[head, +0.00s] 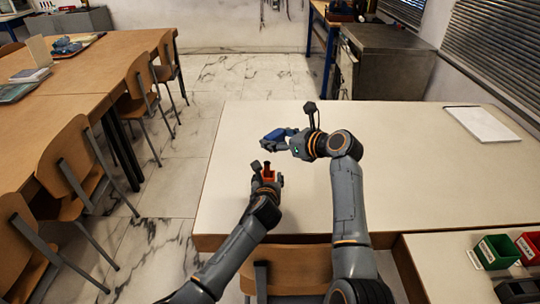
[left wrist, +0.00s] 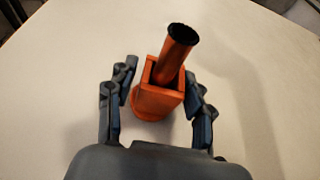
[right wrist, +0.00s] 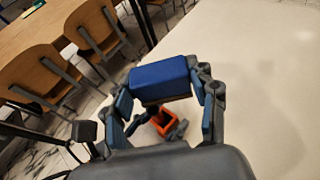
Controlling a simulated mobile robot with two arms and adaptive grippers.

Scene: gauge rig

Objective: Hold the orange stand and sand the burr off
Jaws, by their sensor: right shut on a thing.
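The orange stand (head: 268,175) is a square holder on the pale table. In the left wrist view the stand (left wrist: 155,103) has an orange tube (left wrist: 175,58) leaning in it, with a dark, rough upper end. My left gripper (head: 266,172) has its fingers on both sides of the stand, with a gap visible at the left finger; it looks open. My right gripper (head: 276,141) is shut on a blue block (right wrist: 160,80) with a brown underside, held beyond the stand and apart from it. Any burr is too small to make out.
The table (head: 430,200) is mostly clear to the right, with a white tablet-like sheet (head: 482,124) at the far right. Green (head: 497,252) and red (head: 527,248) bins stand at the lower right. A chair (head: 290,268) is at the near edge.

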